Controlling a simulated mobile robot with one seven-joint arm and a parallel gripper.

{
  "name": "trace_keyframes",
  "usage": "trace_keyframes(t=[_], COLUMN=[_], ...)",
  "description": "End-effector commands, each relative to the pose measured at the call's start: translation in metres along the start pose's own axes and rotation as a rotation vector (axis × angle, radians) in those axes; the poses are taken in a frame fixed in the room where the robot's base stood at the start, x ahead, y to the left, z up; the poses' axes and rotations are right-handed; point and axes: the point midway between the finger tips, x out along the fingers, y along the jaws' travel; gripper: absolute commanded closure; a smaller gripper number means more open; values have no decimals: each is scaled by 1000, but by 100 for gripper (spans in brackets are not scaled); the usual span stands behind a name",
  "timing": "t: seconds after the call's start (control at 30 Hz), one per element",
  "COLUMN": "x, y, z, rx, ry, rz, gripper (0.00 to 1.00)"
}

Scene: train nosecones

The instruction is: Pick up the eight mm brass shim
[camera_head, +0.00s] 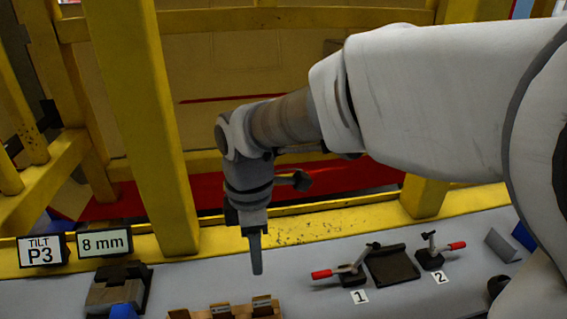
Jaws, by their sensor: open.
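My gripper (256,270) points straight down over the grey bench, seen edge-on, so only one finger shows clearly. It is open, and I see nothing between the fingers. Below it, at the bottom edge, a tan wooden rack (238,315) is partly cut off by the frame. Small brass-coloured pieces with dark tops stand in it, one at the middle (220,308) and one at the right (262,302). Their markings are too small to read, so I cannot tell which is the eight mm shim. The gripper is above the rack, apart from it.
An "8 mm" sign (104,242) and a "TILT P3" sign (42,251) stand at the left, near a dark stepped block (118,288). Red-handled clamps 1 (343,272) and 2 (441,250) flank a dark plate (392,265). Yellow frame posts (150,120) rise behind the bench.

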Motion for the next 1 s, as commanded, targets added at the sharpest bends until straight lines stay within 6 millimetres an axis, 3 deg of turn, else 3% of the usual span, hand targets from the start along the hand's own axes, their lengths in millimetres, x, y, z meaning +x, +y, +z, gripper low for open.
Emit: trace_keyframes(t=[0.5, 0.77, 1.0], x=[103, 122, 157], y=[-2, -1, -1], z=[1, 1, 5], rx=[0, 2, 1], ry=[-2, -1, -1], rz=[-6, -2, -4], gripper=[55, 55, 55])
